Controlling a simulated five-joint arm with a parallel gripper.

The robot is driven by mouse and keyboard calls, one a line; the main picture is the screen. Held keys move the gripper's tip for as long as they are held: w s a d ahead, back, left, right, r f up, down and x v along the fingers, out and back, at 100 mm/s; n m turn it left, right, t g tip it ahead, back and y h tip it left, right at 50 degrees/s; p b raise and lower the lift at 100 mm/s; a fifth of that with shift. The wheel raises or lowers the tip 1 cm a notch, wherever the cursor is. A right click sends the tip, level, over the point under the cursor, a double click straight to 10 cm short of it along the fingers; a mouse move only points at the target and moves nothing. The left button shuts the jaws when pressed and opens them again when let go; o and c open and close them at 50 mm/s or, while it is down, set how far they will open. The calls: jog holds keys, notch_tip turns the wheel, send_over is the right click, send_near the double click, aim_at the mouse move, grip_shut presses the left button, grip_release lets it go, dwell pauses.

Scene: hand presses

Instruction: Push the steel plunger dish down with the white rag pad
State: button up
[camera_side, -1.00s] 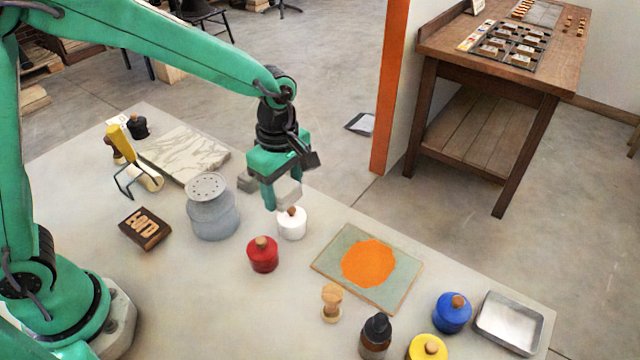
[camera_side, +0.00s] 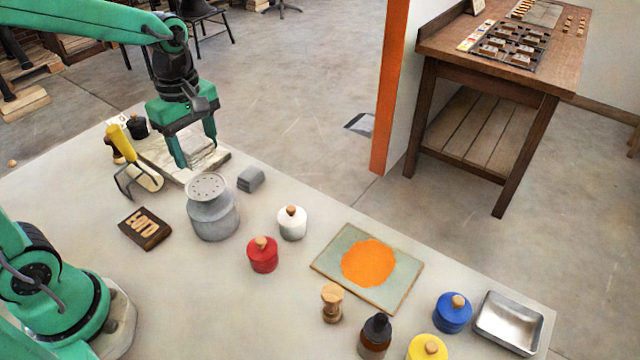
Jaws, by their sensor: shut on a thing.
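The steel plunger dish (camera_side: 207,186) is a round, perforated disc on top of a grey metal can (camera_side: 214,222) standing upright on the bench. My gripper (camera_side: 196,150) is shut on the white rag pad (camera_side: 206,154), a pale block partly covered by the fingers. It is beyond the dish and slightly left of it, over the marbled slab. The pad is apart from the dish. I cannot tell whether the pad touches the slab.
The marbled slab (camera_side: 160,145) lies under my gripper. White (camera_side: 292,223) and red (camera_side: 263,255) jars stand right.

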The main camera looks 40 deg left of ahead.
aim_at(205, 186)
jog(key=shift+s+a+r, duration=0.1)
jog(key=shift+f, duration=0.25)
jog(key=shift+f, duration=2.8)
jog(key=shift+f, duration=1.2)
dwell(2.0)
jog(key=shift+r, duration=3.6)
